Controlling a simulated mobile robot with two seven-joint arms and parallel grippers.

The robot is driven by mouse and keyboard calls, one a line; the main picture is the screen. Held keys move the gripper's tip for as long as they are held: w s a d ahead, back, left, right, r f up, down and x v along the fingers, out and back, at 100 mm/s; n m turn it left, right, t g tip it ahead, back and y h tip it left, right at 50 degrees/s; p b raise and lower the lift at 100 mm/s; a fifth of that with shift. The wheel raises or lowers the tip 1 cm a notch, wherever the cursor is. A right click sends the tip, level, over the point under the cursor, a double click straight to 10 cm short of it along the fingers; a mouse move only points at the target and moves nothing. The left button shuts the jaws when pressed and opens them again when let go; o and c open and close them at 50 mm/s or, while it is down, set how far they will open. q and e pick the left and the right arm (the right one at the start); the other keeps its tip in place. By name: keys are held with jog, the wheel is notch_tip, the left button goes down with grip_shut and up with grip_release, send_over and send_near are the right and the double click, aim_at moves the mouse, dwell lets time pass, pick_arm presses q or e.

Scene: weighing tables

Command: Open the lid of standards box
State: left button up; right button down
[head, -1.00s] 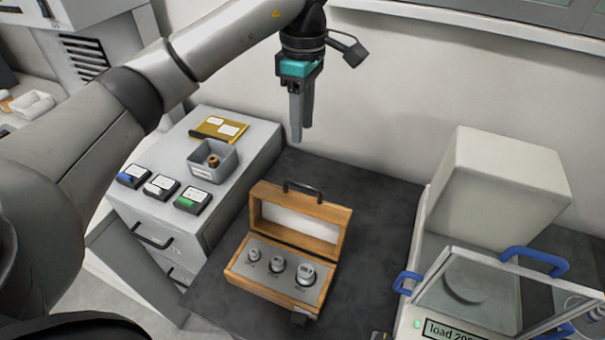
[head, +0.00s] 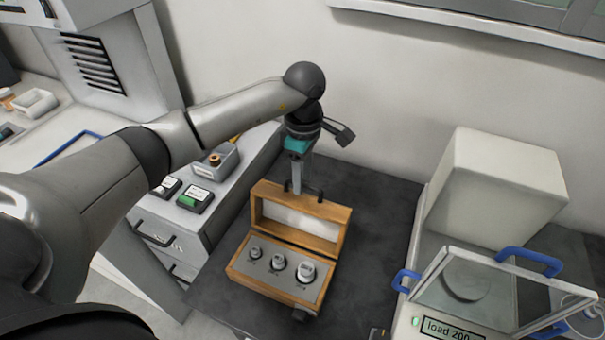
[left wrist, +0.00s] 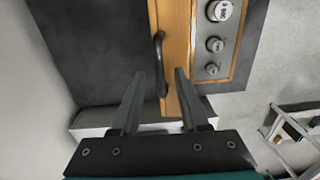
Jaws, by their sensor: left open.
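The wooden standards box (head: 262,287) sits on the dark table. Its lid (head: 300,222) stands raised at the back, showing a white lining. Three metal weights, one of them the large weight (head: 306,270), stand in its grey insert. The black lid handle (head: 318,194) is on the lid's top edge. My left gripper (head: 297,188) points down at the handle, behind the lid, and is open. In the left wrist view the handle (left wrist: 162,88) shows between the spread fingers of the left gripper (left wrist: 160,74); contact cannot be told. My right gripper is not in view.
A balance (head: 432,328) with blue handles and a large pale block (head: 495,190) stand at the right. A drawer cabinet (head: 170,222) with a grey bin (head: 222,165) and small cases is at the left, partly behind my arm. Dark table (head: 375,220) is clear right of the box.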

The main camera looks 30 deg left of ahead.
pick_arm(q)
grip_shut()
dwell(1.4)
